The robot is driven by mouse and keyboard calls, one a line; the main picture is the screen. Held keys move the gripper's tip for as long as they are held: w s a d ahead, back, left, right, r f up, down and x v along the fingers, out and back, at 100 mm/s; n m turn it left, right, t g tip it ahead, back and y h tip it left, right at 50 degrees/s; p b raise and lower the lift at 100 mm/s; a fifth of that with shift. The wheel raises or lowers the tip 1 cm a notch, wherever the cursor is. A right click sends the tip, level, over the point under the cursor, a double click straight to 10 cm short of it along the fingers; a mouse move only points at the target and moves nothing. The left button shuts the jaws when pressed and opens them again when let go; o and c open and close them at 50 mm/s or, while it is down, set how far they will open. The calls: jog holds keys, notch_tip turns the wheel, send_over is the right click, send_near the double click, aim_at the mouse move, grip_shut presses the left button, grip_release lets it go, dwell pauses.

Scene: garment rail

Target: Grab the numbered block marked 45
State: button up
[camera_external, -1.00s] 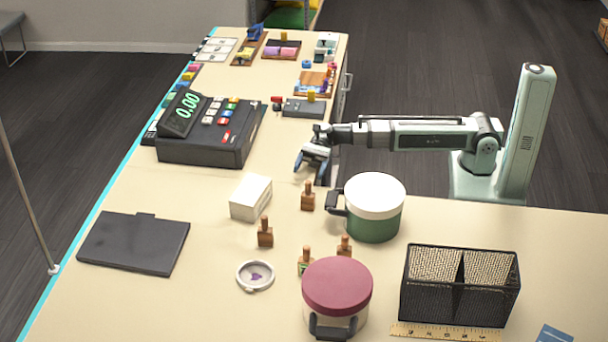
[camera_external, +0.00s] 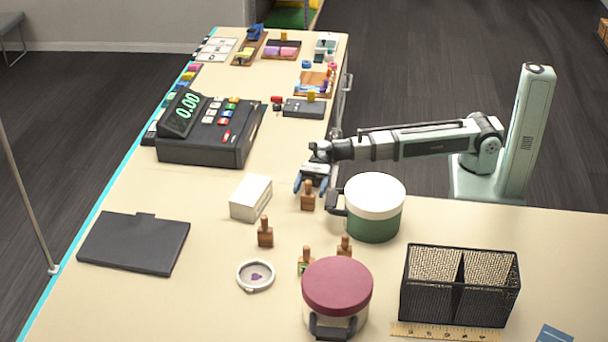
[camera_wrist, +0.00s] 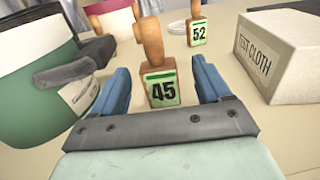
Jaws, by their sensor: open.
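The block marked 45 (camera_wrist: 160,88) is a small brown wooden piece with a knobbed top and a green label. It stands upright in the middle of the wrist view, between the blue fingers of my gripper (camera_wrist: 163,88). In the external view the block (camera_external: 308,198) stands on the counter left of the green pot, with my open gripper (camera_external: 311,186) right at it from behind. I cannot tell whether either finger touches it. Another block, marked 52 (camera_wrist: 196,30), stands farther off in the wrist view.
A green pot with a white lid (camera_external: 374,210) is close on the right; its dark handle (camera_external: 337,203) is nearest the block. A white box (camera_external: 251,198), labelled TEST CLOTH in the wrist view, stands left. A maroon-lidded pot (camera_external: 337,287) and more brown blocks stand nearer the camera.

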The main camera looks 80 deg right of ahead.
aim_at(307, 197)
jog(key=shift+a, duration=2.6)
jog(key=c, duration=1.1)
jog(key=shift+o, duration=0.2)
jog(key=shift+r, duration=0.2)
